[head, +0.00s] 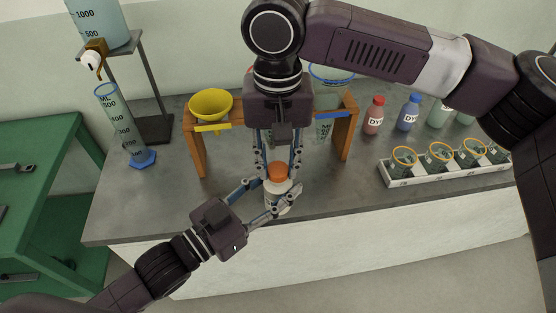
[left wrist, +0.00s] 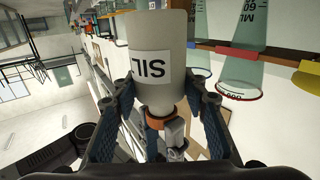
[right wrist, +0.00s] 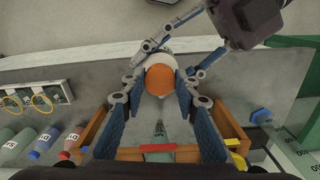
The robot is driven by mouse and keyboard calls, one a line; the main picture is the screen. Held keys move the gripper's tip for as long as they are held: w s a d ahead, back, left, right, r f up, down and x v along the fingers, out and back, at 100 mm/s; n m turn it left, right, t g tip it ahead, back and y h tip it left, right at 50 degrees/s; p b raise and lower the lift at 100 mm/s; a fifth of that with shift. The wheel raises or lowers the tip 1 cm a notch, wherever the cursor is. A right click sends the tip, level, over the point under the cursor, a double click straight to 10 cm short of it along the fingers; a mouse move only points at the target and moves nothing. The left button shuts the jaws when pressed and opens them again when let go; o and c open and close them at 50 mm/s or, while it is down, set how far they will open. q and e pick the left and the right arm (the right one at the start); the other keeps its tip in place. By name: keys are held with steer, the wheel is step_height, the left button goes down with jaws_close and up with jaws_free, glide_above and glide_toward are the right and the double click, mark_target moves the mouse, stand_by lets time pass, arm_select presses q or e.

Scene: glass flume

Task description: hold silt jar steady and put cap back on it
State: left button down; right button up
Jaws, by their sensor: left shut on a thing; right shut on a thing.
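The silt jar (head: 274,198) is white and stands upright at the front of the grey bench. Its label, partly readable as "SIL", shows in the left wrist view (left wrist: 149,67), where the jar appears upside down. My left gripper (head: 277,192) is shut around the jar's body from the front. The orange cap (head: 278,171) is at the jar's mouth, in line with it; it also shows in the right wrist view (right wrist: 160,79). My right gripper (head: 279,176) points down from above and is shut on the cap. I cannot tell whether the cap is fully seated.
A wooden stand (head: 195,150) with a yellow funnel (head: 211,104) is behind the jar. A white rack (head: 449,171) of several orange-rimmed beakers and dye bottles (head: 374,115) are at right. A measuring cylinder (head: 120,125) is at left. The bench's front edge is close to the jar.

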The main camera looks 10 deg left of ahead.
steer(key=shift+f, duration=0.55)
stand_by(0.4)
steer(key=m, duration=0.5)
steer(key=shift+a, duration=0.1)
steer(key=m, duration=1.1)
steer(key=shift+w+a, duration=0.1)
steer(key=o, duration=0.7)
steer(key=shift+o, duration=0.2)
